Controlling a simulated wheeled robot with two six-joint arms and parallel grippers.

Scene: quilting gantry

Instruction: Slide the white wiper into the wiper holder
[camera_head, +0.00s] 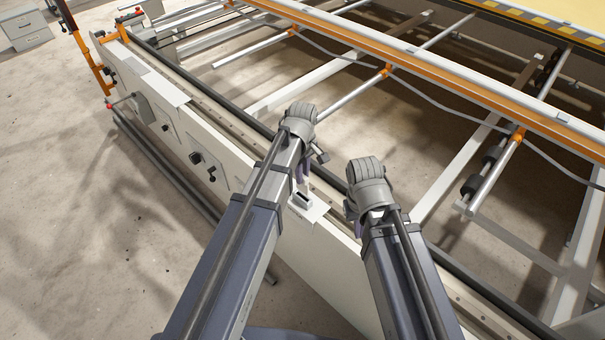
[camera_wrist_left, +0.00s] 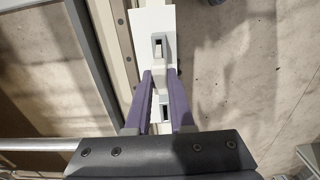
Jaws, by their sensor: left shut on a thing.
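My left gripper (camera_head: 301,176) is over the edge of the white rail, its jaws partly hidden by the wrist. In the left wrist view its purple fingers (camera_wrist_left: 160,98) are close together, shut on a narrow pale piece that seems to be the white wiper (camera_wrist_left: 159,90). The wiper holder (camera_head: 303,199), a small block with a dark slot, stands on a white plate just below the left gripper. In the left wrist view the holder (camera_wrist_left: 158,48) is just beyond the fingertips. I cannot tell whether wiper and holder touch. My right gripper (camera_head: 357,225) is to the right, its jaws mostly hidden.
The white plate (camera_head: 318,211) juts out from the long white gantry rail (camera_head: 240,185). Metal bars and an orange-edged beam (camera_head: 420,85) cross behind the grippers. A knob (camera_head: 196,158) sits on the rail's side. The floor (camera_head: 60,190) at left is open.

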